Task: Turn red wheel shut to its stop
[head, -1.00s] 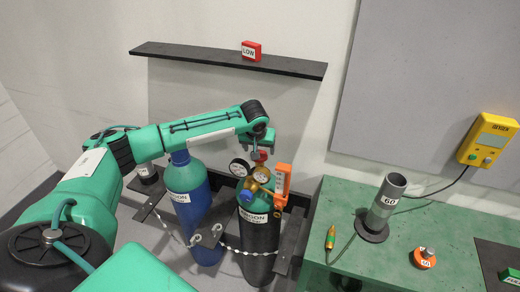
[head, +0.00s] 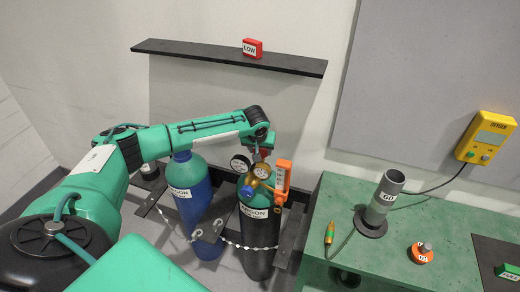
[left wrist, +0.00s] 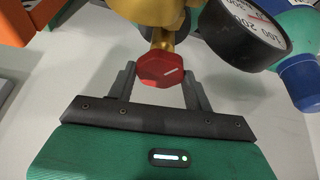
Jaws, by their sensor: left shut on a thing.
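The red wheel (left wrist: 160,69) is a small faceted knob on the brass valve body (left wrist: 156,12) in the left wrist view. My left gripper (left wrist: 160,82) has one finger on each side of the wheel and is shut on it. In the head view my left gripper (head: 264,148) is above the brass regulator on the black cylinder with the green shoulder (head: 257,240). There the wheel is mostly hidden by the gripper. My right gripper is in neither view.
Dial gauges (head: 241,163) and an orange flowmeter (head: 283,175) crowd the valve. A blue cylinder (head: 192,210) stands to the left, with a chain across the front. A shelf (head: 200,55) holds a red LOW block (head: 252,48). A green bench (head: 330,215) is at right.

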